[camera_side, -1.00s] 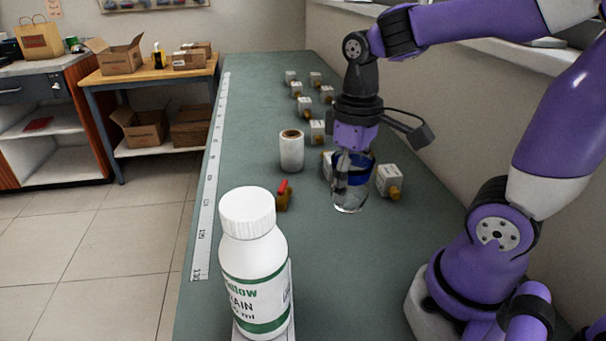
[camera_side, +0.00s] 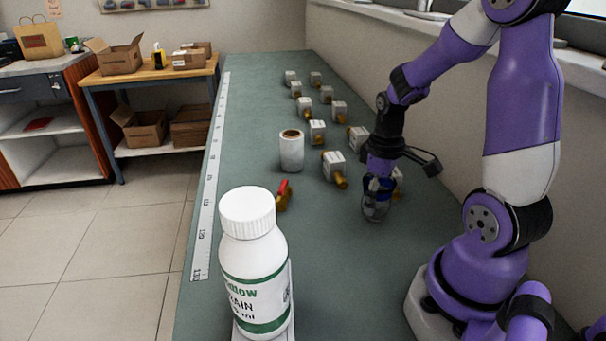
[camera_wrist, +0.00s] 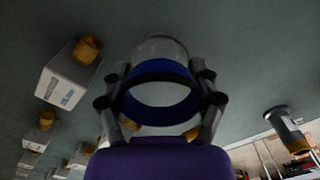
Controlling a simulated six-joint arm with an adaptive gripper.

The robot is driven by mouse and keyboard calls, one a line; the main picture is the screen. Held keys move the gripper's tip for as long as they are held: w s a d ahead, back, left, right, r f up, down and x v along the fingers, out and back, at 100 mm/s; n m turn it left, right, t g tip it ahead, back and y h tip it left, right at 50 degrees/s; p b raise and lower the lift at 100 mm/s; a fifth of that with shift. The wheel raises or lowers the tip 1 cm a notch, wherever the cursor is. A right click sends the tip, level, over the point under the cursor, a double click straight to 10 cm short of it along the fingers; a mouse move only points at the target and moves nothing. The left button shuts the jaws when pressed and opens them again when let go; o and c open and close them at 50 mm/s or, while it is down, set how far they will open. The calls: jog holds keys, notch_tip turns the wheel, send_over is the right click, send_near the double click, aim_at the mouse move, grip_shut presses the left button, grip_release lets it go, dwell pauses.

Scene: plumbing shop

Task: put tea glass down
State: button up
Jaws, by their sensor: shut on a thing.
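The tea glass (camera_side: 375,211) is clear, with blue around its upper part. It is upright or nearly so over the right half of the green bench, close to the bench top; I cannot tell whether its base touches. My gripper (camera_side: 378,186) points down and is shut on the glass. In the wrist view the glass (camera_wrist: 160,47) sits between the two fingers of my gripper (camera_wrist: 161,88), one on each side. The gripper hides part of the glass in the side view.
Several white boxes with brass fittings (camera_side: 333,163) stand on the bench (camera_side: 325,235); one (camera_side: 398,177) is partly hidden right behind my gripper. A white roll (camera_side: 291,152), a red-handled valve (camera_side: 283,196) and a white bottle (camera_side: 252,265) are to the left.

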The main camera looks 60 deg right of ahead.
jog(key=shift+f, duration=0.2)
jog(key=o, duration=1.1)
jog(key=shift+o, duration=0.2)
jog(key=shift+f, duration=0.1)
notch_tip(320, 180, up, 11)
jog(key=a, duration=0.1)
jog(key=a+r+t, duration=0.4)
jog(key=a+t, duration=0.1)
jog(key=a, duration=0.8)
jog(key=shift+w+a+t, duration=0.15)
jog(key=shift+w+t, duration=0.1)
jog(key=shift+t, duration=0.05)
